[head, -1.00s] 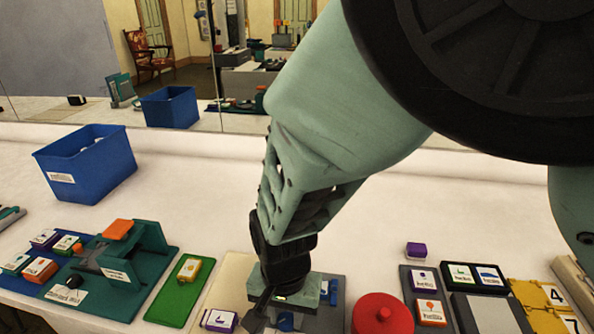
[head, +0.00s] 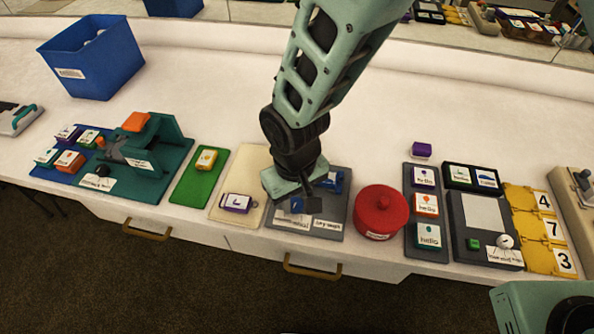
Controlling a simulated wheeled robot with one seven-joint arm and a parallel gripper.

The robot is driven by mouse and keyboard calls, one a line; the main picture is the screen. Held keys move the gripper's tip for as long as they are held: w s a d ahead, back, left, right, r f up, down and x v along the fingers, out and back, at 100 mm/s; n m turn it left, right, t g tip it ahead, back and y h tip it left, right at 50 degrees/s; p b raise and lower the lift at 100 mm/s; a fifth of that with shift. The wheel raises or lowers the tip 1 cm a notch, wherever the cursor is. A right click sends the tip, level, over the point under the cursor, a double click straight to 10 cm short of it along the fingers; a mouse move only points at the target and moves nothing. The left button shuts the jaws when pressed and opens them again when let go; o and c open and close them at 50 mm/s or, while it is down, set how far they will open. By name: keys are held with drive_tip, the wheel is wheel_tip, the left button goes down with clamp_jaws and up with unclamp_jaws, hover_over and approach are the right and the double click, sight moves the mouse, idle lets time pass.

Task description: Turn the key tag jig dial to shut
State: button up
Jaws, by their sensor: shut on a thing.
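The key tag jig (head: 338,212) is a grey board with blue parts and white labels near the table's front edge. My gripper (head: 306,206) points down over its left and middle part. It is shut on the jig's dial, which is mostly hidden by the fingers and palm. A little blue shows at the fingers. The dial's setting cannot be read from here.
A red lidded pot (head: 381,210) stands close to the right of the jig. A cream board (head: 252,165) with a purple-and-white block (head: 237,203) lies close to the left. A blue bin (head: 91,58) stands at the back left. The table behind the jig is clear.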

sight(295, 202)
drive_tip(key=n+p, duration=0.1)
drive_tip(key=n, duration=0.4)
drive_tip(key=shift+n, duration=2.6)
drive_tip(key=shift+p, duration=0.3)
drive_tip(key=o, duration=1)
drive_tip(key=shift+c, duration=0.2)
wheel_tip(295, 202, up, 17)
drive_tip(key=shift+r, duration=0.2)
